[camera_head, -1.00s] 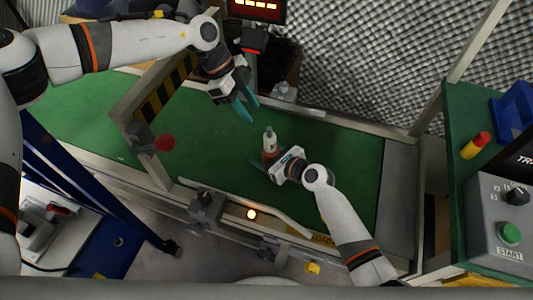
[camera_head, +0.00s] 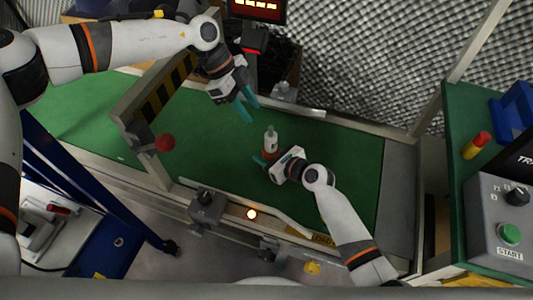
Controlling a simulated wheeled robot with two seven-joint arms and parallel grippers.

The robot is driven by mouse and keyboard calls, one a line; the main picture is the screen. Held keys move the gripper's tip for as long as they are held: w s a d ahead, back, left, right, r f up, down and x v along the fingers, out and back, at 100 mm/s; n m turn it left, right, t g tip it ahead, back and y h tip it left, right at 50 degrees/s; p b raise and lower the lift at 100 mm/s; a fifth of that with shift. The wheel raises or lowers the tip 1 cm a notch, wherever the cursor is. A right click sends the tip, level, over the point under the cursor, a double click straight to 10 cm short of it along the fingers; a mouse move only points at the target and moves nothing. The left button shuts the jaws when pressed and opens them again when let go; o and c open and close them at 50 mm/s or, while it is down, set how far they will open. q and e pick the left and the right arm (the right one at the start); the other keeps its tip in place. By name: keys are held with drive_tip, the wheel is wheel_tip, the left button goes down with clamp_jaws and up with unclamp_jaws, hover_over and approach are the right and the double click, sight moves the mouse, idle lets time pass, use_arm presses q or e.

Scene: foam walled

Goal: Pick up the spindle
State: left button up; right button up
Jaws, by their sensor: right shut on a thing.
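The spindle (camera_head: 270,141) is a small upright piece with a whitish top and a reddish lower part, on the green conveyor belt (camera_head: 335,165). My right gripper (camera_head: 264,158) reaches in from the lower right and is shut on the spindle low down. Its teal fingertips show beside the reddish part, and the gripper body partly hides the spindle's base. I cannot tell whether the spindle touches the belt. My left gripper (camera_head: 248,104) hangs above the belt, up and left of the spindle. Its teal fingers are apart, with nothing between them.
A striped frame (camera_head: 165,90) with a red knob (camera_head: 165,143) spans the belt at left. A metal rail with a lit lamp (camera_head: 252,214) runs along the near side. A green side table with a control box (camera_head: 505,215) and red-yellow cylinder (camera_head: 476,145) stands at right.

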sight(271, 135)
use_arm(q)
drive_tip(key=shift+o, duration=2)
drive_tip(key=shift+s+d+f+m+y, duration=0.1)
drive_tip(key=shift+s+d+m+y, duration=0.1)
drive_tip(key=shift+d+m+y, duration=0.15)
drive_tip(key=d+m+y, duration=0.1)
drive_tip(key=m, duration=0.1)
drive_tip(key=s+d+m+y, duration=0.1)
drive_tip(key=m, duration=0.1)
drive_tip(key=d+m+y, duration=0.1)
drive_tip(key=m, duration=0.1)
drive_tip(key=shift+s+d+t, duration=0.3)
drive_tip(key=shift+s, duration=0.05)
drive_tip(key=shift+w+d+r+m+t+y, duration=0.1)
drive_tip(key=shift+d+r+m+t+y, duration=0.15)
drive_tip(key=shift+m+y, duration=0.3)
drive_tip(key=shift+w+d+r+m+t+y, duration=0.1)
drive_tip(key=shift+d+m+t+y, duration=0.2)
drive_tip(key=shift+m, duration=0.4)
wheel_tip(271, 135, down, 12)
drive_tip(key=shift+d+r, duration=0.1)
drive_tip(key=shift+r, duration=0.05)
